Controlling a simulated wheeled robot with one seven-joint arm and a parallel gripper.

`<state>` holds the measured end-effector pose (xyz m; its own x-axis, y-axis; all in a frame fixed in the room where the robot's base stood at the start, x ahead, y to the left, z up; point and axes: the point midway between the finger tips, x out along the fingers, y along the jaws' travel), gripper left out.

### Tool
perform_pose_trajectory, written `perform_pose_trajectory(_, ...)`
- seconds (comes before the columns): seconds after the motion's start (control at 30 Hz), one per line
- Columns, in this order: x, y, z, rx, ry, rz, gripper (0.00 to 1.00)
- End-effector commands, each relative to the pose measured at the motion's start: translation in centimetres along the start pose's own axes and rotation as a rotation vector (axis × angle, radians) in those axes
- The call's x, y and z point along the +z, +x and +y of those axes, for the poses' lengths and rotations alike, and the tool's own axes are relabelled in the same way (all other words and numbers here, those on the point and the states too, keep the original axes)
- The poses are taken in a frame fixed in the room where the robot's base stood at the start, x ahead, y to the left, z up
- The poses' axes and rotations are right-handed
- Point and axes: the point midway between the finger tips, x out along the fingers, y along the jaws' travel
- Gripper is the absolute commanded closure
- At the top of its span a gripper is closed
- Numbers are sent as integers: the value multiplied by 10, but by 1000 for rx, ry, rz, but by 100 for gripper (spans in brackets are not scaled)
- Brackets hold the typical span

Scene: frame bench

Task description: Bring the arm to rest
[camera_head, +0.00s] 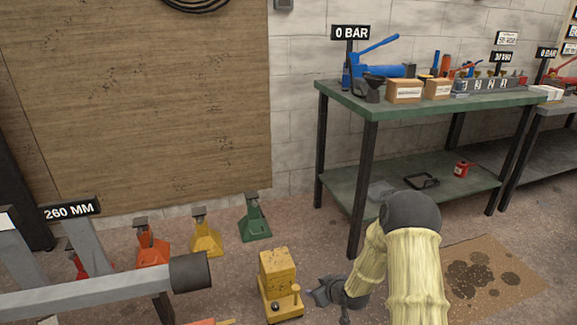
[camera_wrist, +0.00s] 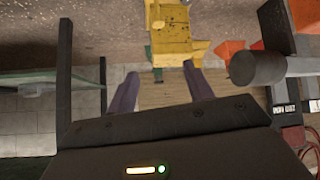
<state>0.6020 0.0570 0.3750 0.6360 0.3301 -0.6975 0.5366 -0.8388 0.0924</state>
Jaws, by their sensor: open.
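My arm (camera_head: 415,265), in a pale yellow cover with a dark elbow, reaches down low at the bottom right of the head view. My gripper (camera_head: 318,293) is at its end, close to the right of a yellow block-shaped jack (camera_head: 277,280) on the floor. In the wrist view my gripper (camera_wrist: 160,72) has its two purple-grey fingers spread, with nothing between them. The yellow jack (camera_wrist: 170,38) shows beyond the fingertips there. I see a gap between gripper and jack in the head view.
A green workbench (camera_head: 345,100) with tools and boxes stands behind my arm. Red, orange, yellow and green stands (camera_head: 256,222) line the wall. A grey beam with a dark round end (camera_head: 190,272) juts in at left. A stained cardboard sheet (camera_head: 520,262) lies right.

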Motion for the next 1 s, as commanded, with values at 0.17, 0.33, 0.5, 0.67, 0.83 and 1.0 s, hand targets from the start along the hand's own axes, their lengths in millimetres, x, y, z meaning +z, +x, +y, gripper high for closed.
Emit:
perform_pose_trajectory(0.17, -30, -70, 10, 54, 44, -126, 48)
perform_pose_trajectory(0.33, -46, -136, 11, 105, 111, -239, 48)
perform_pose_trajectory(0.5, -56, -206, 4, 151, 200, -340, 48)
perform_pose_trajectory(0.67, -60, -271, -7, 188, 304, -423, 48)
perform_pose_trajectory(0.83, -59, -326, -26, 205, 403, -490, 48)
perform_pose_trajectory(1.0, -57, -365, -44, 207, 479, -536, 48)
